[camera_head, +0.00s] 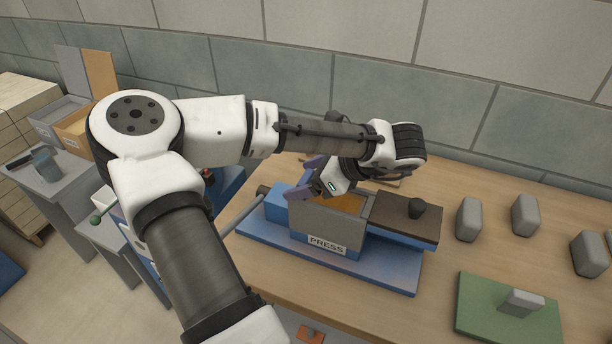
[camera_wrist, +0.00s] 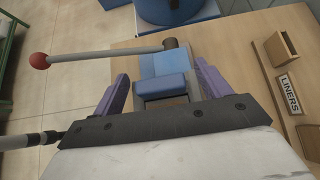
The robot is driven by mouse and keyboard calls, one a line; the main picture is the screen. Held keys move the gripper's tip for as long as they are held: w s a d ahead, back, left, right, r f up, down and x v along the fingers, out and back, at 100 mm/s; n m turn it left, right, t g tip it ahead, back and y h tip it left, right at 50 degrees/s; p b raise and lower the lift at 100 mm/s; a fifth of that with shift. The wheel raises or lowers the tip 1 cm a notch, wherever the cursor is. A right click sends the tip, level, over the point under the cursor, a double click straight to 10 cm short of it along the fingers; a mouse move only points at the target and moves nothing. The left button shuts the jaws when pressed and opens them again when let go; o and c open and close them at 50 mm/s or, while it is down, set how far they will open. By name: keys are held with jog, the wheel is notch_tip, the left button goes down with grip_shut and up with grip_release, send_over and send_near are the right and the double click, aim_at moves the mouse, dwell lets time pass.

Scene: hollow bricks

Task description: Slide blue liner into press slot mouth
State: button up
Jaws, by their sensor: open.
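The press (camera_head: 327,244), blue with a "PRESS" label, stands on the bench with an orange-brown inside showing in its open top. My gripper (camera_head: 304,180) is over the left end of the press, purple fingers spread open. In the wrist view my open gripper (camera_wrist: 161,70) has one finger on each side of a darker blue block (camera_wrist: 165,85). This block may be the liner, but I cannot tell it surely from the press's own blue parts. A lighter blue block (camera_wrist: 160,62) lies just beyond it. A brown-floored opening shows below, partly hidden by my gripper.
A lever with a red ball (camera_wrist: 40,60) sticks out beside the press. A wooden box (camera_wrist: 281,47) and a "LINERS" sign (camera_wrist: 288,92) are at the right in the wrist view. Several grey bricks (camera_head: 469,219) and a green board (camera_head: 480,310) occupy the bench's right side.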

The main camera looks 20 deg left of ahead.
jog(key=p+v, duration=0.3)
jog(key=v, duration=0.9)
jog(key=shift+r, duration=0.3)
jog(key=shift+d+r+p, duration=0.25)
jog(key=shift+d+p, duration=0.35)
jog(key=shift+d, duration=0.1)
jog(key=shift+f, duration=0.1)
